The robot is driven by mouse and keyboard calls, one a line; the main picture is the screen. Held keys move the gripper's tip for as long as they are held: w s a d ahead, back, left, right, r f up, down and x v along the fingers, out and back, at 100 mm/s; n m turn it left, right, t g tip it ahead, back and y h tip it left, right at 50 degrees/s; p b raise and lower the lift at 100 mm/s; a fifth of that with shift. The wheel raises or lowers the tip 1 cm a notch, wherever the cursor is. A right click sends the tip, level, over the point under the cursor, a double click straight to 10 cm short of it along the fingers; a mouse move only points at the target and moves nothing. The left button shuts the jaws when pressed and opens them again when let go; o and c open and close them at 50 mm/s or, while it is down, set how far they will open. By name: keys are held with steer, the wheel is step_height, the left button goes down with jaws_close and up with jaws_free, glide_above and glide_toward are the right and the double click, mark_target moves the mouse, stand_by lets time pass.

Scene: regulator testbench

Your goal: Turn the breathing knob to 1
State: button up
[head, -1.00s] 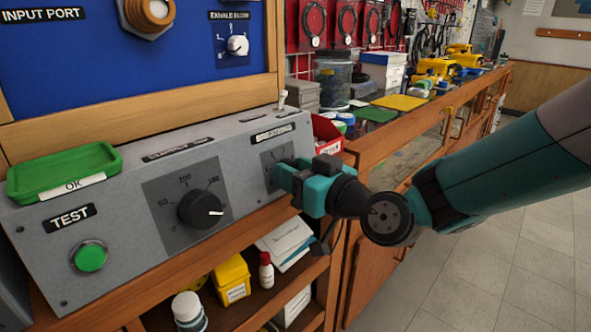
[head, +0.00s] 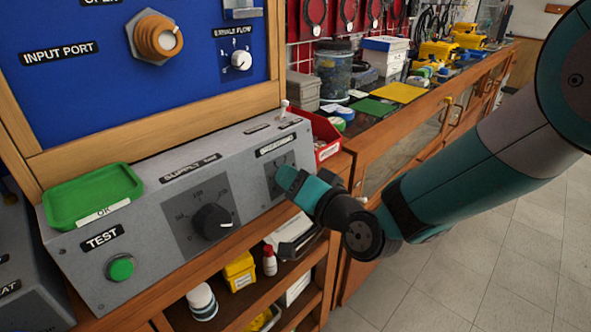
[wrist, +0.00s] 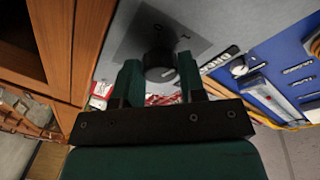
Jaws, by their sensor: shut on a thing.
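The breathing knob (wrist: 160,68) is a black round knob on a dark square scale plate. It sits at the right end of the sloped grey console (head: 150,235). In the wrist view it stands between the two green fingers of my gripper (wrist: 160,78), which is shut on it. In the head view my gripper (head: 287,180) reaches the plate from the right and hides the knob. Part of the scale plate (head: 272,177) shows beside the fingers.
The black supply knob (head: 212,222) is left of my gripper on the same console. A green tray (head: 93,194) marked OK and a green TEST button (head: 120,268) are further left. A red bin (head: 328,138) stands just behind my gripper. A blue panel (head: 75,90) rises behind.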

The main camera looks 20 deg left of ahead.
steer(key=shift+m, duration=0.3)
steer(key=o, duration=0.9)
steer(key=b+v, duration=1.2)
steer(key=v, duration=0.5)
steer(key=shift+s+d, duration=0.15)
steer(key=shift+s, duration=0.05)
